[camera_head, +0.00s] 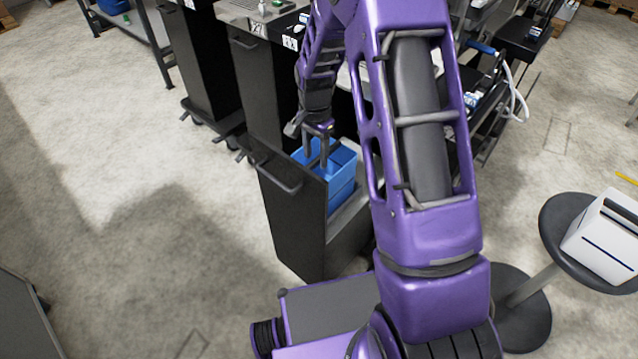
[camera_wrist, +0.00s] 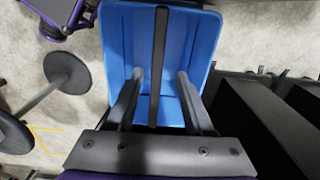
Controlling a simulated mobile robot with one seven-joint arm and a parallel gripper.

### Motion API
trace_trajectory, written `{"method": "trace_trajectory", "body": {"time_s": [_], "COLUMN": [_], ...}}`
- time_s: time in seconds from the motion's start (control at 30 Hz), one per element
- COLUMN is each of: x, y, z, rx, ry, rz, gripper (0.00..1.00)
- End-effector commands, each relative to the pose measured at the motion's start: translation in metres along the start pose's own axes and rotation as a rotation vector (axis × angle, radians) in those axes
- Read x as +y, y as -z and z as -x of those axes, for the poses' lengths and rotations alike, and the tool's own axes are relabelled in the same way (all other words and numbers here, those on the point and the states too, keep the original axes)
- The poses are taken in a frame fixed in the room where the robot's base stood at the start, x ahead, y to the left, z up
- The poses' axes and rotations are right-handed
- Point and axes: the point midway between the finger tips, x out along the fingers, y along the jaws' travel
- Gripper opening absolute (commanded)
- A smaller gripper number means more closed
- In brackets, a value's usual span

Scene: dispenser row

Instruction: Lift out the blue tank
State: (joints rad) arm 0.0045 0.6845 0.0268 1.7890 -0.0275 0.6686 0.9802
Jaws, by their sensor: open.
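The blue tank (camera_head: 343,190) sits in an open black pull-out drawer (camera_head: 285,215). Its open top shows in the wrist view (camera_wrist: 115,40), with a dark bar (camera_wrist: 159,50), seemingly its handle, across the middle. My gripper (camera_head: 316,158) points down over the tank's top in the head view. In the wrist view my gripper (camera_wrist: 160,75) is open, with one finger on each side of the bar. There are gaps between the fingers and the bar. My arm hides part of the drawer's right side.
Dark dispenser cabinets (camera_head: 262,75) stand in a row behind the drawer. A round stand (camera_head: 560,225) with a white box (camera_head: 605,238) is at the right. The floor (camera_head: 130,190) to the left is clear.

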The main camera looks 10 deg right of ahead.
Motion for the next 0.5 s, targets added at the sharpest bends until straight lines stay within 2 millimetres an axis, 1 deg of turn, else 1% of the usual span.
{"method": "trace_trajectory", "body": {"time_s": [0.2,0.3,0.4,0.5], "x": [0.006,0.005,0.005,0.004], "y": [0.007,0.007,0.007,0.007], "z": [-0.03,-0.044,-0.049,-0.049], "rx": [-0.003,-0.002,0.0,0.001], "ry": [-0.003,-0.002,0.001,0.001], "rz": [-0.003,0.0,0.001,0.001], "gripper": [0.53,0.53,0.53,0.53]}}
